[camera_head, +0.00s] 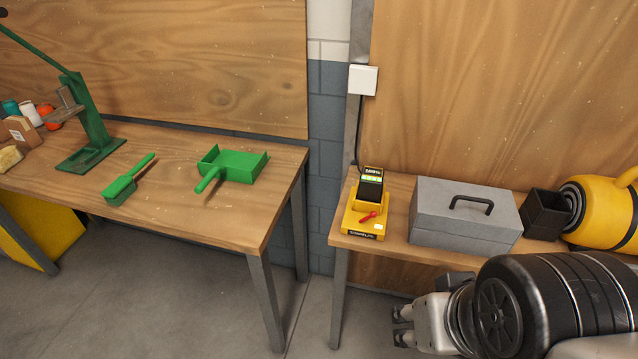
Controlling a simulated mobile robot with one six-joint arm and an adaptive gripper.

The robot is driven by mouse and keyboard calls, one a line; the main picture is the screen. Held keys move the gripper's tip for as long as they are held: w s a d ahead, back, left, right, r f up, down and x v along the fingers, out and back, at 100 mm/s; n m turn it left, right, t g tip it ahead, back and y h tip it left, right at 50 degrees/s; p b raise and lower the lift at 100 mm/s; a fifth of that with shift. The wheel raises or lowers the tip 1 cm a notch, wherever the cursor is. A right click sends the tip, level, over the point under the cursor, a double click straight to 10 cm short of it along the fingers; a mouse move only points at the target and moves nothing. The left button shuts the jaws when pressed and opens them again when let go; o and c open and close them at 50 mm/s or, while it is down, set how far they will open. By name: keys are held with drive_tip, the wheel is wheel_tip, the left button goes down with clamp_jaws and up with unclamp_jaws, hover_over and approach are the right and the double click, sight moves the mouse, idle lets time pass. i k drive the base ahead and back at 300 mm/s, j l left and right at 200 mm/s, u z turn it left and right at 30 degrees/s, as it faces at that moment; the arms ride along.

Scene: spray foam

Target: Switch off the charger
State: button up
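The yellow charger (352,221) stands at the left end of the right-hand bench. A black battery (370,186) with a bright label sits upright on it. A red switch lever (369,217) is on the charger's front face, slanting up to the right. A cable runs from behind the charger up to a white wall box (363,80). My gripper (400,325) is at the lower right, in front of and below the bench edge, pointing left. It is apart from the charger. Its two fingertips show a gap with nothing between them.
A grey toolbox (464,218) stands just right of the charger, then a black bin (545,214) and a yellow machine (605,212). The left bench (160,207) holds a green dustpan (234,166), a green brush (127,182) and a green stand (92,125). A gap separates the benches.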

sight(373, 214)
drive_tip(key=i+l+z, duration=0.15)
drive_tip(key=i+l, duration=0.25)
drive_tip(key=i+l+z, duration=0.2)
drive_tip(key=i, duration=0.3)
drive_tip(key=k+l, duration=0.05)
drive_tip(key=l, duration=0.05)
